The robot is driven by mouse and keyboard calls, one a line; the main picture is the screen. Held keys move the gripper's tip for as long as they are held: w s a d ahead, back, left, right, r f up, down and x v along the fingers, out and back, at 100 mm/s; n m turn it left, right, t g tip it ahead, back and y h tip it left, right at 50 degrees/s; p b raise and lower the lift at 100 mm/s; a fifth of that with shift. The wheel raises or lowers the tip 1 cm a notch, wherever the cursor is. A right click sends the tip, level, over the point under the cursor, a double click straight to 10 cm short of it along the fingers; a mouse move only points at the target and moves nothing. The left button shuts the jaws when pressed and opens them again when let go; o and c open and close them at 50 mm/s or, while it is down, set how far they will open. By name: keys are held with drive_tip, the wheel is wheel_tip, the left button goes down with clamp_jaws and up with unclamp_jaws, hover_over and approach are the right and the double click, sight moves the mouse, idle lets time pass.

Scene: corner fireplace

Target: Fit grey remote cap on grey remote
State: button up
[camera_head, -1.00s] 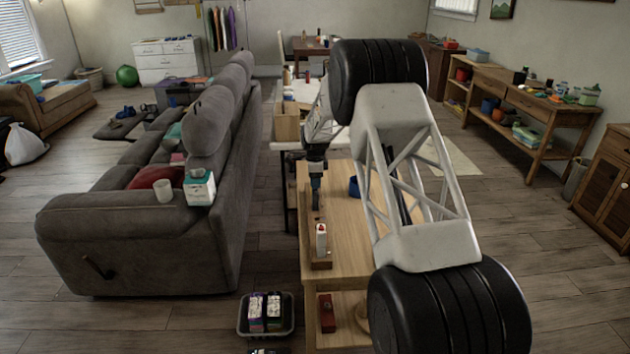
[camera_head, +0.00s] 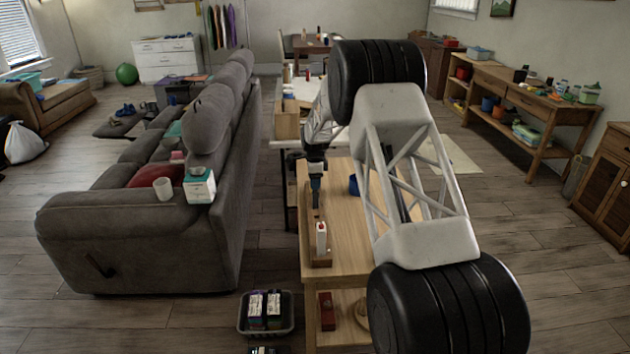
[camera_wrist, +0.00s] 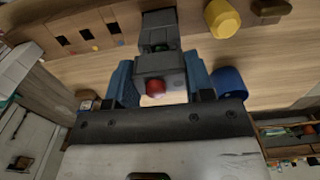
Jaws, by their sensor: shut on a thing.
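My gripper (camera_wrist: 163,84) has blue fingers shut on a grey boxy piece (camera_wrist: 160,66), which looks like the grey remote cap. A round red spot shows on or in front of its near face. A darker grey piece (camera_wrist: 158,28) lies directly beyond it in the wrist view and may be the grey remote; I cannot tell whether the two touch. In the head view my gripper (camera_head: 316,184) is low over the left side of the wooden table (camera_head: 345,215). The held piece is too small to make out there.
A white, red-topped item (camera_head: 321,236) stands at a wooden block (camera_head: 320,260) near the table's front left. A blue cup (camera_wrist: 228,82) and a yellow cup (camera_wrist: 222,18) stand right of the gripper in the wrist view. The grey sofa (camera_head: 160,235) is left of the table.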

drive_tip(key=shift+f, duration=0.8)
idle(0.7)
drive_tip(key=o, duration=0.9)
drive_tip(key=shift+r, duration=0.1)
drive_tip(key=shift+r, duration=3.75)
drive_tip(key=shift+s+r, duration=0.1)
drive_tip(key=shift+r, duration=0.05)
